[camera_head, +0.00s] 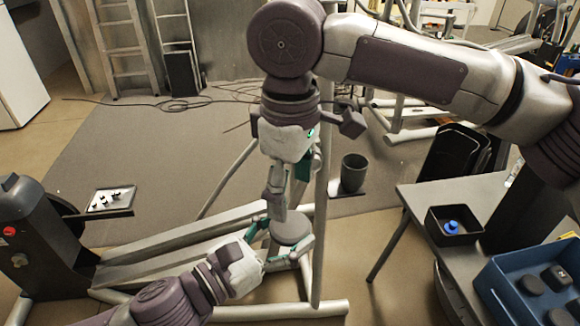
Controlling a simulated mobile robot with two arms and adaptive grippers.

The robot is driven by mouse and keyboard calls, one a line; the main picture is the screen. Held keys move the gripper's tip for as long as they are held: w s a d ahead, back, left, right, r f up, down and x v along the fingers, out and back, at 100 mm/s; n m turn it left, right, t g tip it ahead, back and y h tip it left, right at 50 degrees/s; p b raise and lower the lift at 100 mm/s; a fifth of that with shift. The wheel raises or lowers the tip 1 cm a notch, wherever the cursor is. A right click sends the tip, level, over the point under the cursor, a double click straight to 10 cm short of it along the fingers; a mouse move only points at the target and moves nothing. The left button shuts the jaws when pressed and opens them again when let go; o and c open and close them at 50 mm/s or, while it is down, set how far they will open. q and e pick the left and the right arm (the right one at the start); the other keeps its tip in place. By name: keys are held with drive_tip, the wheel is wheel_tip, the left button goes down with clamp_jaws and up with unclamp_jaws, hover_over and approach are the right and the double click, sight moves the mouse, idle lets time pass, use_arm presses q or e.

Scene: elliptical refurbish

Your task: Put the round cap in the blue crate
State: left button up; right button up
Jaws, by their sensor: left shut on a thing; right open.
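The round cap (290,228) is a grey disc near the middle of the head view, by the elliptical machine's upright post. My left gripper (283,247) comes in from the lower left and is shut on the round cap, its fingers at the cap's sides. My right gripper (286,203) points down from above, open, with its fingertips just over the cap; I cannot tell whether they touch it. The blue crate (497,279) stands on the table at the lower right, partly cut off by the frame. Several dark pieces lie in it, some of them round.
The grey table (430,200) also bears a black tray (436,230) with a blue item (451,227). A dark cup (353,173) stands beyond the post. The machine's rails and drive housing (40,240) fill the lower left. The mat (110,160) behind has clear room.

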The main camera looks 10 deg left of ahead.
sight(291, 226)
wheel_tip(291, 226, down, 8)
idle(0.4)
drive_tip(key=c, duration=0.8)
use_arm(q)
drive_tip(key=o, duration=1.8)
drive_tip(key=shift+o, duration=0.2)
drive_tip(key=shift+f, duration=0.1)
